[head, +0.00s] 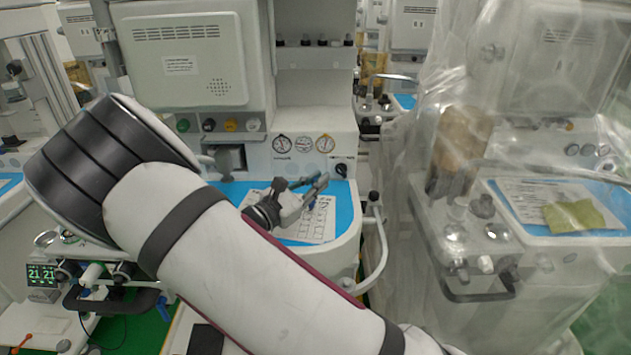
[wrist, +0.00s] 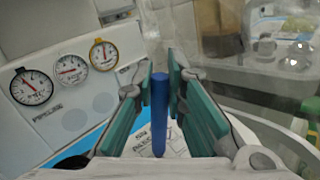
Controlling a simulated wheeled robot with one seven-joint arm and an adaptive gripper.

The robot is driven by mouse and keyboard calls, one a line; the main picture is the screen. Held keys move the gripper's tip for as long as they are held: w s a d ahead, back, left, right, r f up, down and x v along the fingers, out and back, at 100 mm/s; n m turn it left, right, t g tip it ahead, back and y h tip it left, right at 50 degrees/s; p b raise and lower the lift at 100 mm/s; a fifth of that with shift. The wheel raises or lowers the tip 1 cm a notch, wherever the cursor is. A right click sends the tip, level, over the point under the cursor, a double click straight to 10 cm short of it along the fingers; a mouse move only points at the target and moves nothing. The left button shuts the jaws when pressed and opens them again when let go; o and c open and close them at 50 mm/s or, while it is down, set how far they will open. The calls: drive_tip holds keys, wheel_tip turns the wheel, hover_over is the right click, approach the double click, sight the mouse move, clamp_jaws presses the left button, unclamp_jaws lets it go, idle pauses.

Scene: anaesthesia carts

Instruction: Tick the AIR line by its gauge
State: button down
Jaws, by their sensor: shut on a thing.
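My gripper (head: 308,186) is over the cart's worktop in the head view. In the wrist view my gripper (wrist: 159,76) is shut on a blue pen (wrist: 159,112), which stands between the green-lined fingers. The pen's lower end is over the printed sheet (wrist: 143,142); whether it touches cannot be told. The sheet (head: 318,228) lies on a blue mat (head: 346,212), partly hidden by my arm. Its lines are too small to read. Three round gauges are on the panel: left (wrist: 33,88), middle (wrist: 71,69) and yellow-rimmed right (wrist: 103,54). Their labels are unreadable.
The gauge panel (head: 270,165) rises behind the worktop. A white rail (head: 379,255) curves along the cart's right side. A second cart under clear plastic sheeting (head: 425,120) stands to the right, with a gap between. A monitor unit (head: 185,60) is above left.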

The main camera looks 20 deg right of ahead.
drive_tip(key=shift+r, duration=0.15)
drive_tip(key=shift+r+p, duration=2.35)
drive_tip(key=shift+r, duration=1.05)
